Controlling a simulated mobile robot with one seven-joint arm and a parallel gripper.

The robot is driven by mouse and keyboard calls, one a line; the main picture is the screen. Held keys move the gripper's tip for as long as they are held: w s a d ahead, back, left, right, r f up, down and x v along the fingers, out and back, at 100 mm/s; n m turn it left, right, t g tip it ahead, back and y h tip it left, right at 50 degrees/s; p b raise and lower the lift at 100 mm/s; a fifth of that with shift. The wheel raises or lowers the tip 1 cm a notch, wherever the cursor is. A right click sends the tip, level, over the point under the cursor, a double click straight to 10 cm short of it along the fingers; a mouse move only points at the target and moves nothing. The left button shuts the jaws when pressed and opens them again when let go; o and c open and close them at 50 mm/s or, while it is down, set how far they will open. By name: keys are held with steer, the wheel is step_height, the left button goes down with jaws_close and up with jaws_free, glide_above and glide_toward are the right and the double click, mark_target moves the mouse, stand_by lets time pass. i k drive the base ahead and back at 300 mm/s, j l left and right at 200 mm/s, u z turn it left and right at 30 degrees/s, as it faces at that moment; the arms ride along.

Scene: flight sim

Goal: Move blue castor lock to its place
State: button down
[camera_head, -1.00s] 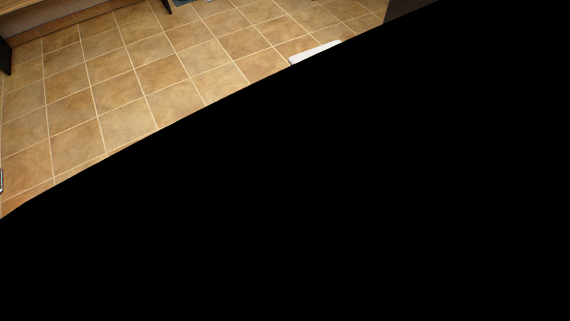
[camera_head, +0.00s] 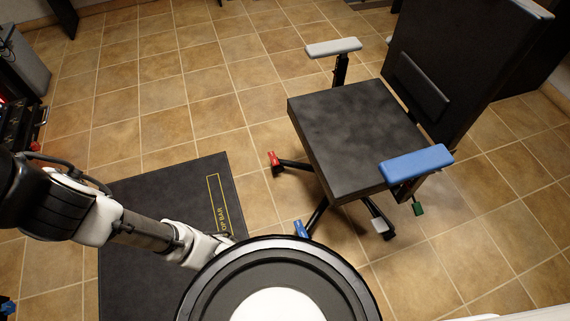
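A small blue castor lock (camera_head: 301,228) sits at the end of a dark leg of the office chair (camera_head: 352,135). It is just above the rim of a large round black-and-white part at the bottom of the view. My arm (camera_head: 145,235) reaches in from the left. My gripper (camera_head: 226,243) is at its end, left of the blue castor lock and apart from it. The round part hides some of the gripper, so its fingers cannot be made out.
Other chair legs end in a red piece (camera_head: 273,160) and a white piece (camera_head: 380,226). A black mat (camera_head: 150,190) lies under my arm. Tiled floor (camera_head: 170,80) is clear behind the mat.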

mark_target(300, 229)
steer(key=k+l, duration=0.15)
steer(key=k, duration=0.25)
steer(key=k+l, duration=0.15)
steer(key=k, duration=0.25)
steer(key=k+l, duration=0.2)
steer(key=k, duration=0.2)
